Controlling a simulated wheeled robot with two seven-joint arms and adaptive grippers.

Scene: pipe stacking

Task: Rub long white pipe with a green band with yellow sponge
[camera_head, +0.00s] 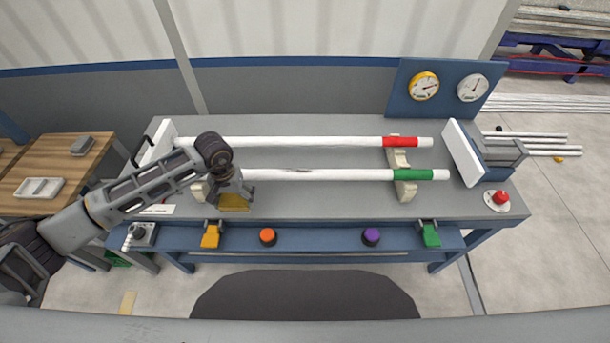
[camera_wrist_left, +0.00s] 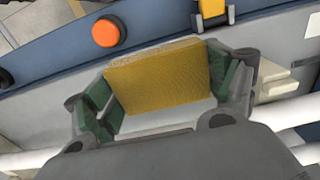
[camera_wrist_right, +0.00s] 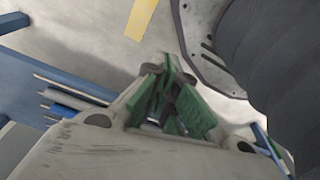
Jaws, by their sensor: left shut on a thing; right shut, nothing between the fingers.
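The long white pipe with a green band (camera_head: 330,174) lies level on cream supports, with its green band near the right end. A dark smudge shows on its upper side left of the middle. My left gripper (camera_head: 240,198) is shut on the yellow sponge (camera_head: 234,203), at the left part of this pipe. In the left wrist view the sponge (camera_wrist_left: 160,75) sits between the green finger pads. I cannot tell whether the sponge touches the pipe. My right gripper (camera_wrist_right: 172,110) is shut and empty; it shows only in the right wrist view.
A white pipe with a red band (camera_head: 310,141) lies parallel behind. Orange and purple buttons (camera_head: 371,236) and yellow and green clips line the front rail. A white plate (camera_head: 461,152) stands at the right, near a red button (camera_head: 500,197). Gauges (camera_head: 424,86) stand at the back.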

